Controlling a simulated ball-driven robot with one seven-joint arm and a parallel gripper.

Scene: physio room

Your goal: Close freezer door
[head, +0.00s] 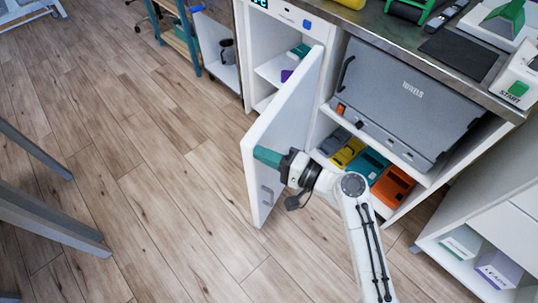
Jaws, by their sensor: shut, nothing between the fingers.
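The white freezer door (292,117) stands wide open, swung out from the right side of the white freezer (272,22). Its outer face, with a small grey handle (267,195) low near the free edge, is turned toward my arm. The freezer's shelves show behind the door, with a teal-and-white item and a purple item partly hidden by it. My gripper (262,155) is shut and empty, its teal fingers against or just in front of the door's outer face, above the handle. I cannot tell whether they touch.
A counter (440,50) runs above. Grey legs (45,215) stand at left. The wooden floor left of the door is clear.

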